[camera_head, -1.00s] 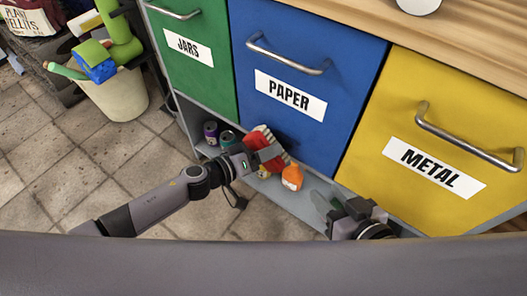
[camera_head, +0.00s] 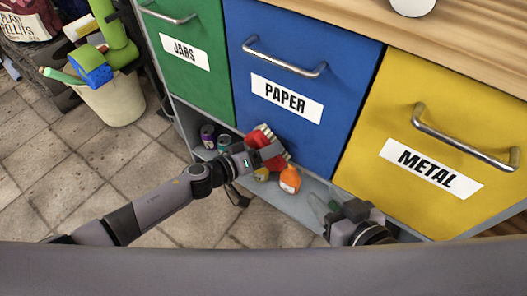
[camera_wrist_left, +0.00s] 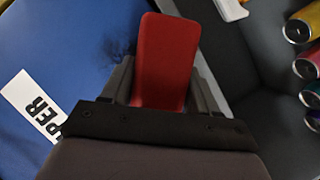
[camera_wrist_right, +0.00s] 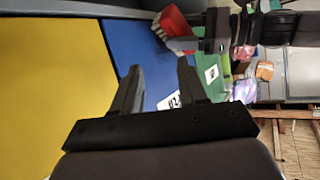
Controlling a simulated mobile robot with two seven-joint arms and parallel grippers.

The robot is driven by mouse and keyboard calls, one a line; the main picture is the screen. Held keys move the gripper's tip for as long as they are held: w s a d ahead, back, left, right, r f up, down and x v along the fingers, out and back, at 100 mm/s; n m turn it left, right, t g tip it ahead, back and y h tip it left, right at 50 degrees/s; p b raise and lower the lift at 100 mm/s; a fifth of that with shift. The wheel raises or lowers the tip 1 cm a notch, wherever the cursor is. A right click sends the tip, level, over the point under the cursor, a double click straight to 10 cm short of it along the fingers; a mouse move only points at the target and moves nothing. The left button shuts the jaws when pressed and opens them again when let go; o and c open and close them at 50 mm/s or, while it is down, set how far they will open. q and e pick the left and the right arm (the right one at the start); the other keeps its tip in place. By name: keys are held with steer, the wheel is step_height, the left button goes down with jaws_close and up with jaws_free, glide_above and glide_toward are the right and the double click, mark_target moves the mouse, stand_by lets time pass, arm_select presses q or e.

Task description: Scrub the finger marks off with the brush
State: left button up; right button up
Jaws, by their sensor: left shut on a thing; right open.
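My left gripper (camera_head: 262,156) is shut on a red brush (camera_head: 266,140) at the lower part of the blue PAPER front (camera_head: 310,122). In the left wrist view the brush's red back (camera_wrist_left: 165,62) fills the middle between the fingers. Dark finger marks (camera_wrist_left: 118,48) show on the blue front just left of the brush; any beneath it are hidden. In the right wrist view pale bristles face the blue front, but I cannot tell whether they touch. My right gripper (camera_head: 352,212) is open and empty, low before the yellow METAL front (camera_head: 385,120).
An orange bottle (camera_head: 290,181) and several cans (camera_head: 208,136) stand on the grey shelf (camera_head: 262,205) under the fronts. Metal handles (camera_head: 285,60) stick out above. A green JARS front (camera_head: 190,80) is at left. A cream bin (camera_head: 115,98) stands on the tiled floor.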

mark_target(292, 149)
arm_select(q)
steer(key=shift+d+r, duration=0.1)
steer(key=shift+d, duration=0.05)
steer(key=shift+s+d+p, duration=0.6)
steer(key=shift+s+d, duration=0.05)
steer(key=shift+d, duration=0.15)
steer(key=shift+s+d+p, duration=0.3)
steer(key=shift+s+d, duration=0.3)
steer(key=shift+d, duration=0.25)
steer(key=shift+w+a+p, duration=0.3)
steer(key=shift+w+a, duration=1.2)
steer(key=shift+a, duration=0.1)
steer(key=shift+w+a+r, duration=0.1)
steer(key=shift+c, duration=0.4)
steer(key=shift+r+p, duration=0.9)
steer(key=shift+p, duration=0.2)
steer(key=shift+s+d+f+p, duration=0.15)
steer(key=shift+s+d+p, duration=0.15)
steer(key=shift+s+d, duration=0.55)
steer(key=shift+s+d+f+p, duration=0.1)
steer(key=shift+s+d+p, duration=0.15)
steer(key=shift+s+d, duration=0.55)
steer(key=shift+w+d, duration=0.15)
steer(key=shift+w, duration=0.1)
